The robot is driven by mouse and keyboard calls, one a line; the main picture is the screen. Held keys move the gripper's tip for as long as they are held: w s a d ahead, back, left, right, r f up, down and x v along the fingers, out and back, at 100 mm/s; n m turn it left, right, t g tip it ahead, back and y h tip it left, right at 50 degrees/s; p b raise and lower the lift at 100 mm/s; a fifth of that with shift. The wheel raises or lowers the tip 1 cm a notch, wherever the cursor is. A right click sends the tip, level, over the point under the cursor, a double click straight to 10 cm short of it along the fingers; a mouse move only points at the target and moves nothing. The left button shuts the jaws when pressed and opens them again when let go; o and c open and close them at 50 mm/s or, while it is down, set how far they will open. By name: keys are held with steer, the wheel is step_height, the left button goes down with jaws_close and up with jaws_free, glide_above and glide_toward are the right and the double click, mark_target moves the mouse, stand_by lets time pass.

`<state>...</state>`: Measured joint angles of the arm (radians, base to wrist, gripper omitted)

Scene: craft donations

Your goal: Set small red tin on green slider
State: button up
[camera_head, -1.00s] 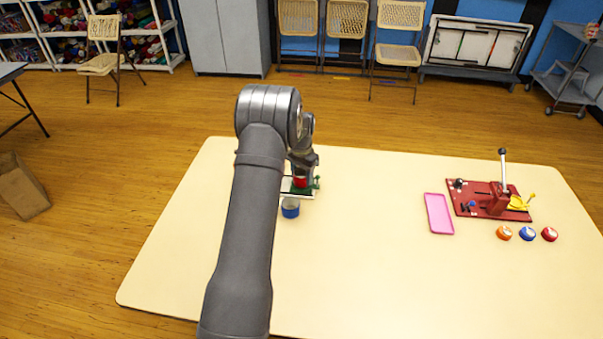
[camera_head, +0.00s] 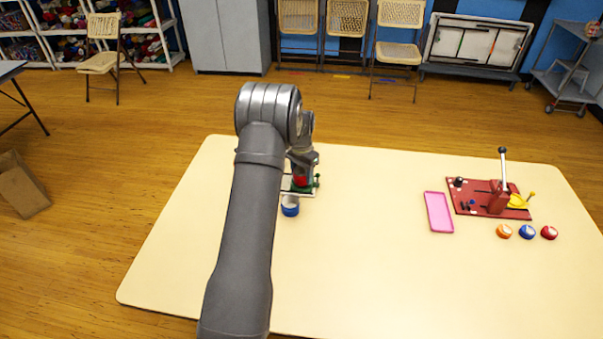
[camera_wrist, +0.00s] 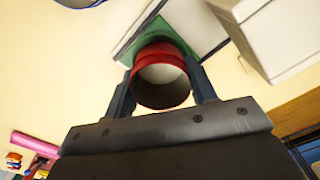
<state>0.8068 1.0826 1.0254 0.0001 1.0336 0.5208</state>
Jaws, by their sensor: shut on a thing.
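The small red tin (camera_wrist: 147,61) is between the two fingers of my gripper (camera_wrist: 162,100) in the wrist view, and the fingers are shut on it. Its open end faces the camera. The green slider (camera_wrist: 180,42) shows just behind the tin; I cannot tell whether the tin touches it. In the head view the red tin (camera_head: 301,181) shows just below my wrist, with a bit of the green slider (camera_head: 316,182) beside it. My arm hides much of this spot.
A blue tin (camera_head: 290,206) stands just in front of the slider. At the right are a pink tray (camera_head: 439,212), a red board with a lever (camera_head: 478,207), and orange (camera_head: 504,231), blue (camera_head: 527,232) and red (camera_head: 549,233) round pieces. The table's middle is clear.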

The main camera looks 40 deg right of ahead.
steer(key=shift+f, duration=0.55)
steer(key=o, duration=0.7)
step_height(320, 180, up, 11)
stand_by(0.8)
step_height(320, 180, down, 9)
steer(key=shift+f, duration=0.1)
stand_by(0.7)
